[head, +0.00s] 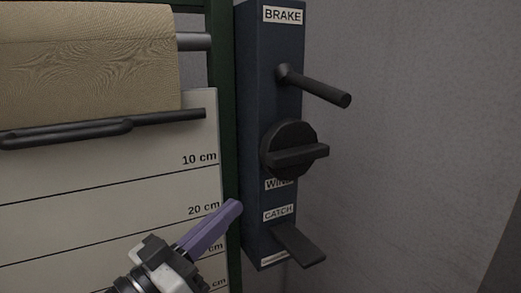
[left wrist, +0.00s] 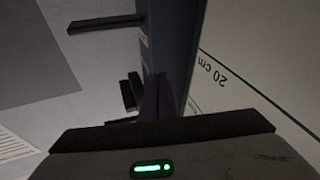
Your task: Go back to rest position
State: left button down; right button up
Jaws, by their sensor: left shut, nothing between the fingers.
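My left gripper (head: 232,208) comes in from the bottom of the head view, with purple fingers pressed together and nothing between them. Its tip is in front of the green post, just left of the dark blue control box (head: 256,130). The box carries a BRAKE lever (head: 318,88), a round WIND knob (head: 290,150) and a CATCH paddle (head: 300,246). The gripper appears apart from all three, though its distance from the box is hard to judge. The left wrist view shows the shut fingers (left wrist: 158,105) dark, with the box (left wrist: 172,40) behind. My right gripper is not seen.
A white board (head: 110,180) with centimetre lines stands on the left. A tan roll (head: 90,60) hangs above it, with a black bar (head: 110,127) across. A green post (head: 224,110) stands beside the box. The grey wall on the right is clear.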

pick_arm(q)
jog(key=s+a+f+n+g+y, duration=0.1)
jog(key=a+f+y, duration=0.1)
jog(key=f, duration=0.7)
jog(key=s+a+f+n+y, duration=0.1)
jog(key=s+f+y, duration=0.15)
jog(key=f, duration=0.65)
jog(key=a+f+n+g+y, duration=0.1)
jog(key=a+f+n+y, duration=0.15)
jog(key=f, duration=0.55)
jog(key=s+a+f+g+y, duration=0.2)
jog(key=s+f, duration=0.7)
jog(key=f, duration=0.1)
jog(key=s+a+f+g+y, duration=0.2)
jog(key=s+f+g, duration=0.1)
jog(key=s+f, duration=0.6)
notch_tip(320, 180, down, 2)
jog(key=shift+s+a+f+g, duration=0.15)
jog(key=shift+s+f+g, duration=0.05)
jog(key=shift+s+g, duration=0.1)
